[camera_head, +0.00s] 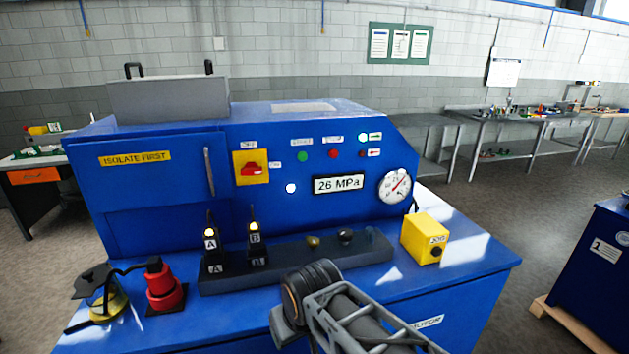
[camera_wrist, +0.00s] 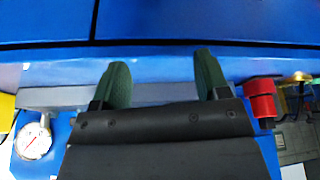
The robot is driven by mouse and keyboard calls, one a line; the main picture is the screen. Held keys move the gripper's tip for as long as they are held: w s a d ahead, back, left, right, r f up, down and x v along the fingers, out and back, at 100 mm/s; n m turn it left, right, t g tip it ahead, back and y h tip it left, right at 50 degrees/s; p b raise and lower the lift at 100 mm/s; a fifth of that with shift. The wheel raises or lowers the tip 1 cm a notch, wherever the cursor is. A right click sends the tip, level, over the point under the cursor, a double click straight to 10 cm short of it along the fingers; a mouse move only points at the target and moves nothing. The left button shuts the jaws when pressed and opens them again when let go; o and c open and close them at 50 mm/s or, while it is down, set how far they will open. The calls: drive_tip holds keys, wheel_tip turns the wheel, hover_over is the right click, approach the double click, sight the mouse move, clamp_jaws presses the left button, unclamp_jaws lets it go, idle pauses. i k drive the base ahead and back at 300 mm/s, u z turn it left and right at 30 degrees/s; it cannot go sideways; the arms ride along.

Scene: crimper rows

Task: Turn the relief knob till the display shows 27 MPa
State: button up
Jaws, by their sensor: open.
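The display (camera_head: 339,184) on the blue machine's front reads 26 MPa. A round white gauge (camera_head: 395,186) with a red needle is to its right; a similar dial (camera_wrist: 33,141) shows at the left of the wrist view. A brass-coloured knob (camera_head: 313,242) and a black knob (camera_head: 345,235) sit on the dark block (camera_head: 375,249) below the display. I cannot read which is the relief knob. My gripper (camera_wrist: 161,80) is open, its two green fingers apart with only blue surface and a grey strip visible between them. Its fingertips cannot be made out in the head view.
Levers A (camera_head: 210,246) and B (camera_head: 254,240) stand on the block's left part. A red object (camera_head: 163,287) and a yellow-and-black item (camera_head: 107,300) are at left. A yellow box (camera_head: 425,238) with a black button stands at right. A red switch (camera_head: 252,168) is on the panel.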

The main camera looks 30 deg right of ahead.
sight(345, 235)
drive_tip(key=k, duration=1)
drive_tip(key=z, duration=0.7)
drive_tip(key=i, duration=0.6)
drive_tip(key=u, duration=0.05)
